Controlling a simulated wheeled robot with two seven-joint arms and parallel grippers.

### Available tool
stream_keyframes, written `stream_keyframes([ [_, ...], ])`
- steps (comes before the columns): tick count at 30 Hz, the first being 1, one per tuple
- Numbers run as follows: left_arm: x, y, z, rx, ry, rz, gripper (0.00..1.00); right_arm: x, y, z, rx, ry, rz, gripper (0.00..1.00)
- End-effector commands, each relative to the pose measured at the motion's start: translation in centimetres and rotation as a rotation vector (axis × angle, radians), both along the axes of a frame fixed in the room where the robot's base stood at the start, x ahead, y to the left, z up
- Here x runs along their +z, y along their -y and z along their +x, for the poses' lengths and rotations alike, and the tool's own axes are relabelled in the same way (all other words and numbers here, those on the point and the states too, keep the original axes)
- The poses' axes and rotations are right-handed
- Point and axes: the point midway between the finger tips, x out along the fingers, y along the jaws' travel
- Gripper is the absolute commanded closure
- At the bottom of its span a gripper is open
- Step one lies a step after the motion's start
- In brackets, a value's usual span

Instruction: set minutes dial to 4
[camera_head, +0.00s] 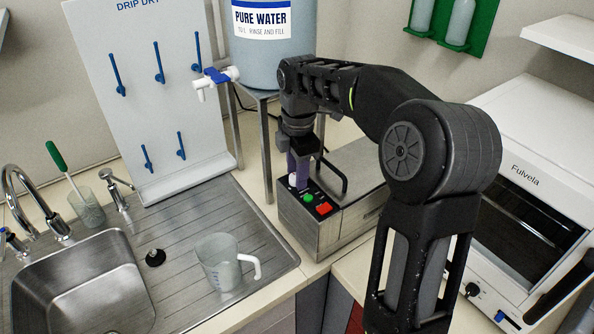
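A grey metal box (312,227) stands on the worktop. A green button (308,198) and a red button (324,208) show on its top panel. A small white part (292,181), perhaps the minutes dial, shows at the panel's left end, partly hidden by my fingers. Its setting cannot be read. My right gripper (299,178) points down at this end, its purple fingertips close to or on the white part. Whether the fingers grip it is too small to tell. My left gripper is not in view.
A sink (85,285) with a drainboard lies left, holding a clear jug (222,266). A white pegboard (150,95) and a pure water tank (270,55) stand behind. A white oven (520,200) labelled Fulvela stands right. My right arm hides part of the worktop.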

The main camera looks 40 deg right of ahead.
Motion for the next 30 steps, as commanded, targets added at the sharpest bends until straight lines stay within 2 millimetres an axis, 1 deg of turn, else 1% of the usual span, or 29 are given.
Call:
stream_keyframes([
  [1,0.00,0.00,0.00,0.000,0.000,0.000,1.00,0.02,0.00,0.01,0.000,0.000,0.000,0.69],
  [2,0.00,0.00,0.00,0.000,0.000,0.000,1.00,0.02,0.00,0.01,0.000,0.000,0.000,0.71],
  [12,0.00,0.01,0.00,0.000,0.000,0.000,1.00,0.04,0.00,0.02,0.000,0.001,0.000,0.99],
  [23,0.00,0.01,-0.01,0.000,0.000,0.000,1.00,0.06,0.00,0.02,-0.010,0.001,-0.001,1.00],
  [30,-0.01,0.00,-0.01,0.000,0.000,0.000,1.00,0.07,-0.02,0.02,-0.081,0.002,-0.001,1.00],
])
